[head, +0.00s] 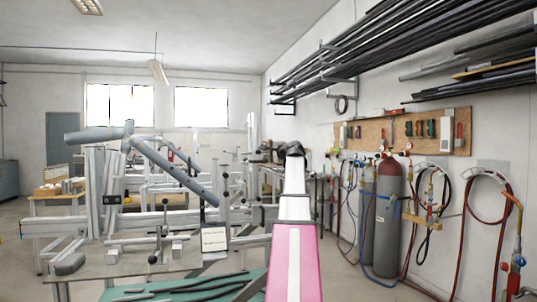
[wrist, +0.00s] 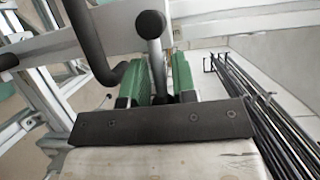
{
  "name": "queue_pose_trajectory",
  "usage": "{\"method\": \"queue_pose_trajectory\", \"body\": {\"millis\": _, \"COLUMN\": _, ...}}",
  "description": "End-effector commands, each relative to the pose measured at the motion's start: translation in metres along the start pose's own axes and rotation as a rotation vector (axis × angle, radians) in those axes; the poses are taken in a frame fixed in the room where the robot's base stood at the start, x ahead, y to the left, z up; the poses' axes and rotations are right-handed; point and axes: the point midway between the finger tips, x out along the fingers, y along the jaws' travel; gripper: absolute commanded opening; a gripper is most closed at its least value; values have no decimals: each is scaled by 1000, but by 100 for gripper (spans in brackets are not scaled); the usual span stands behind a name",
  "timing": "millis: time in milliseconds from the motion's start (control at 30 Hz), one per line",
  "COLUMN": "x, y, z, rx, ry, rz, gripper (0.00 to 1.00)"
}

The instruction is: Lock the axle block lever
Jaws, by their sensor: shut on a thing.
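In the wrist view, the lever is a grey rod with a round black knob (wrist: 151,24). My gripper (wrist: 161,75), with green finger pads, is shut on the rod below the knob. The lower end of the rod and the axle block are hidden by the fingers and my dark gripper plate. In the head view, my white and pink arm reaches forward.
In the wrist view, a black bent bar (wrist: 88,40) is left of the fingers and a pale frame beam (wrist: 100,32) crosses behind. Dark rods (wrist: 270,110) lie at right. In the head view, steel jig tubes (head: 165,160) stand left; gas cylinders (head: 388,215) stand along the right wall.

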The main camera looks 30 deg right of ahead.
Motion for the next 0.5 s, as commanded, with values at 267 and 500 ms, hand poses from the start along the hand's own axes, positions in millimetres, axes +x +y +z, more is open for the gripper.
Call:
{"method": "queue_pose_trajectory", "body": {"millis": 267, "x": 0, "y": -5, "z": 0, "rx": -89, "ry": 5, "rz": 37, "gripper": 0}}
{"method": "queue_pose_trajectory", "body": {"millis": 500, "x": 0, "y": -14, "z": 2, "rx": -265, "ry": 16, "rz": 108, "gripper": 0}}
